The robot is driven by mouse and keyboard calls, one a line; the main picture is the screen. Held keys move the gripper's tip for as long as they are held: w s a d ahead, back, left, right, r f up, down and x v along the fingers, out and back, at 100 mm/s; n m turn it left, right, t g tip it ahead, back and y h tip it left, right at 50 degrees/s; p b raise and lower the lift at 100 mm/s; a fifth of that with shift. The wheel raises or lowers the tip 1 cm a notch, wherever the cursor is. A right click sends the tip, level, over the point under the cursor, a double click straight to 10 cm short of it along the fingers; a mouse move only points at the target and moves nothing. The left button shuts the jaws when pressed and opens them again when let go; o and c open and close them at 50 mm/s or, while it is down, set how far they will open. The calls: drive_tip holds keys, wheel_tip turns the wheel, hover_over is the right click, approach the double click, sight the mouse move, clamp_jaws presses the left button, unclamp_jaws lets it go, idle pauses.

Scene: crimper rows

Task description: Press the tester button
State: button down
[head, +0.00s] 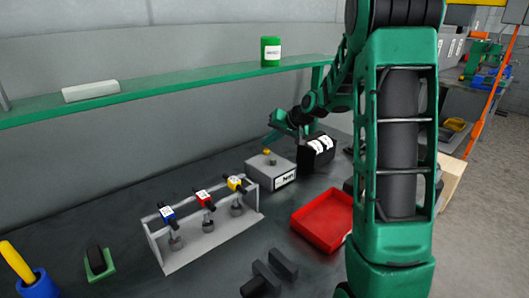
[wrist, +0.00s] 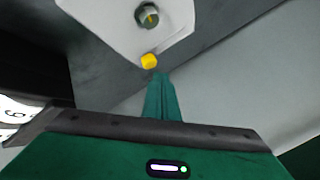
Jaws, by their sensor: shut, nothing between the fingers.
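The tester is a pale grey box (head: 268,172) with a white label on its front, standing on the dark bench in the head view. Its yellow button (head: 267,152) is on top. In the wrist view the box top (wrist: 112,17) fills the upper middle, with the yellow button (wrist: 149,61) near its edge. My gripper (head: 269,144) is shut and empty, its tips just above the button. In the wrist view the shut fingertips (wrist: 158,76) end right beside the button. I cannot tell whether they touch it.
A black case (head: 317,153) with white labels stands close right of the tester. A rack (head: 210,240) holding blue, red and yellow-topped tools is front left. A red tray (head: 324,217) lies in front. A green shelf (head: 180,92) runs along the wall above.

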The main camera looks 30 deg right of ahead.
drive_tip(key=shift+r, duration=0.1)
drive_tip(key=shift+r, duration=2.4)
drive_tip(key=shift+s, duration=0.1)
